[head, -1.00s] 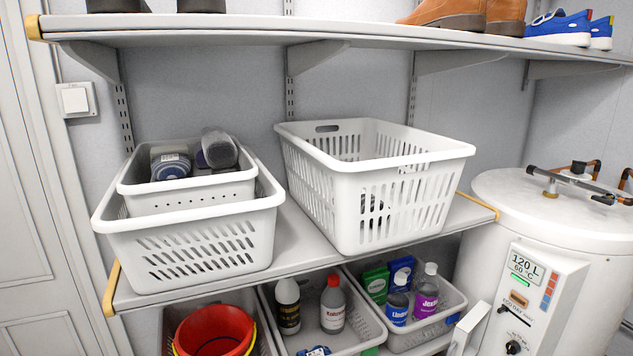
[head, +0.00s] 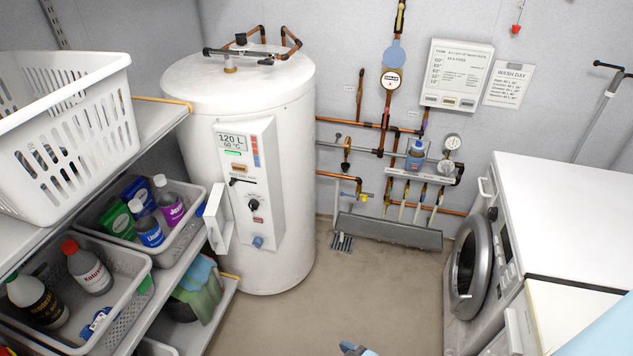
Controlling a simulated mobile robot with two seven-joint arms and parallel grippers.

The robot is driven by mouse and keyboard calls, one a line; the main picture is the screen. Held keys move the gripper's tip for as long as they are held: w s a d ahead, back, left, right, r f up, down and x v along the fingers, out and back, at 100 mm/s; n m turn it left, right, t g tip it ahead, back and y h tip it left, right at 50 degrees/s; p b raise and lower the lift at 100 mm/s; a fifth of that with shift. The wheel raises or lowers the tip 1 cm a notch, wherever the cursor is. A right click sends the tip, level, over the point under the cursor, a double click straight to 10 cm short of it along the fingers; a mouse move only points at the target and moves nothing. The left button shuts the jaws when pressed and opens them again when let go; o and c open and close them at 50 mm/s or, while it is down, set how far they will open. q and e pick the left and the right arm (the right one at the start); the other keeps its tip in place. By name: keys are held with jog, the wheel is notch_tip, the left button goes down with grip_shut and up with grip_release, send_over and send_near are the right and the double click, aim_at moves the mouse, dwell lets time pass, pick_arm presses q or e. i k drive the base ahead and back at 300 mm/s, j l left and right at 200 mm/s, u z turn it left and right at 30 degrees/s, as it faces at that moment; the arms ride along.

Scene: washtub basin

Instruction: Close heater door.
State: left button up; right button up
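The heater (head: 290,200) is a tall white cylinder left of centre in the head view. Its control panel (head: 232,178) has a display, coloured buttons and knobs. A small white heater door (head: 216,220) stands open, swung out from the left edge of the lower panel. A black knob and a blue knob are exposed beside it.
Left of the heater, shelves hold a white basket (head: 85,140) and a bin of bottles (head: 190,235) close to the door. Copper pipes run along the back wall. A washing machine (head: 475,265) stands at the right with its round door open. The floor (head: 330,300) before the heater is clear.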

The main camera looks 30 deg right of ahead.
aim_at(219, 220)
jog(key=z, duration=0.55)
jog(key=i+j+u, duration=0.1)
jog(key=u, duration=0.35)
jog(key=i+j+u, duration=0.15)
jog(key=u, duration=0.25)
jog(key=i+j+u, duration=0.15)
jog(key=u, duration=0.3)
